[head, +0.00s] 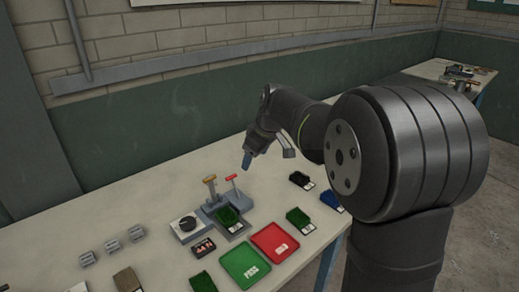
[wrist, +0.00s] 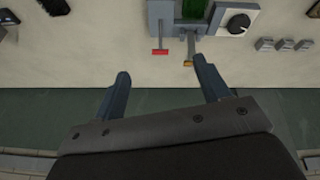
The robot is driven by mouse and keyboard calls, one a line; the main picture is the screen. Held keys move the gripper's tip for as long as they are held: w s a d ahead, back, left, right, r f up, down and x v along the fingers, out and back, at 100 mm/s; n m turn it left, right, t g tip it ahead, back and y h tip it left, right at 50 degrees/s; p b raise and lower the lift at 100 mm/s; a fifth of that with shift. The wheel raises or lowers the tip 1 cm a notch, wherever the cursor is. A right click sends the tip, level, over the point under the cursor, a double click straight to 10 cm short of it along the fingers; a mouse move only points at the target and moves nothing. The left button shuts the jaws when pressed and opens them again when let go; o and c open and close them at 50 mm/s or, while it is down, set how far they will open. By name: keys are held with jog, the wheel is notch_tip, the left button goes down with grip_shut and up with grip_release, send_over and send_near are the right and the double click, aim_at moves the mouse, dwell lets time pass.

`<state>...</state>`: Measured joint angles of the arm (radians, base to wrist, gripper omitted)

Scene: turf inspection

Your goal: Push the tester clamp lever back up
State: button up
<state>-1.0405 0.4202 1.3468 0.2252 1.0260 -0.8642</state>
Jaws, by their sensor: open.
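The grey tester (head: 213,207) stands on the table with a dark green turf piece (head: 228,216) in it. Two levers rise from its back: one with a red handle (head: 232,177), one with a yellow handle (head: 209,179). Neither is labelled, so I cannot tell which is the clamp lever. In the wrist view the red handle (wrist: 160,51) lies ahead between the fingers, and the yellow handle (wrist: 188,63) is beside the right fingertip; contact cannot be told. My gripper (wrist: 160,66) is open and empty. In the head view my gripper (head: 247,161) is above and behind the tester.
A dial unit (head: 188,225) adjoins the tester. A green tray (head: 244,265) and red tray (head: 275,242) lie in front. Dark turf samples (head: 299,179) lie to the right. Several small grey blocks (head: 112,245) sit left. The table's back left is clear, against the wall.

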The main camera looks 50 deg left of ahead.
notch_tip(320, 180, down, 6)
jog(key=a+n, duration=0.2)
jog(key=n, duration=1.3)
jog(key=v, duration=0.9)
jog(key=shift+r, duration=0.25)
jog(key=shift+f+m, duration=0.15)
jog(key=shift+m, duration=0.35)
dwell(1.0)
jog(key=shift+n, duration=0.3)
